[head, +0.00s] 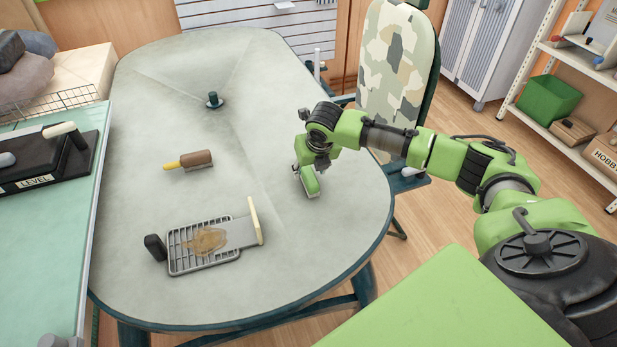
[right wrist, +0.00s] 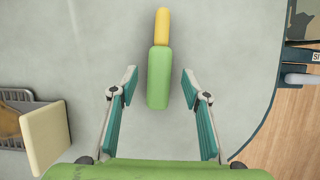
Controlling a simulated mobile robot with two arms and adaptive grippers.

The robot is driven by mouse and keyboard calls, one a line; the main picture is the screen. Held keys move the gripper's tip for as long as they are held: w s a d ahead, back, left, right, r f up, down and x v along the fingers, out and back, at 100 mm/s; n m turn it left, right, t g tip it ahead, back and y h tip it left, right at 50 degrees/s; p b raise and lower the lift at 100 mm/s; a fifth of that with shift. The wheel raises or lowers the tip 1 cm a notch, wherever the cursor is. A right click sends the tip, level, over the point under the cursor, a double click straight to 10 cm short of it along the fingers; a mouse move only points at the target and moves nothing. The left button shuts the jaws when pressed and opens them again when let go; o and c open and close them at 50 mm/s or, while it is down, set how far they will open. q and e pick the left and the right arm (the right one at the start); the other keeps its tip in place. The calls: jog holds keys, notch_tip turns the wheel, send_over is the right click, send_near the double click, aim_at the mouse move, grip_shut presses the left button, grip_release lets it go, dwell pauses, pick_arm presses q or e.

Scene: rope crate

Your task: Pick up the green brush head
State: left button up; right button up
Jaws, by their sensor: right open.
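The green brush head (right wrist: 158,78) is a rounded block with a yellow handle (right wrist: 162,26) pointing away at the top of the right wrist view. My right gripper (right wrist: 159,84) is open, with one teal finger on each side of the brush head and a gap on both sides. In the head view my right gripper (head: 308,176) points down over the right part of the table. There the green brush head and the green gripper are hard to tell apart, and the yellow handle is hidden. My left gripper is not in view.
A brown brush (head: 197,159) with a yellow handle lies on the grey table (head: 250,120). A wire rack (head: 185,264) with a brown-stained piece and a cream-ended scraper (head: 255,220) sits at the front left. A small dark knob (head: 212,100) rises mid-table. A camouflage-covered chair (head: 398,60) stands behind.

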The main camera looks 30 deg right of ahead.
aim_at(309, 172)
jog(key=x, duration=0.3)
jog(key=shift+w+f, duration=0.15)
jog(key=shift+f, duration=0.25)
jog(key=c, duration=1.2)
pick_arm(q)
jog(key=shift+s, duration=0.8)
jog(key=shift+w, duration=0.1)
pick_arm(e)
jog(key=shift+r, duration=0.2)
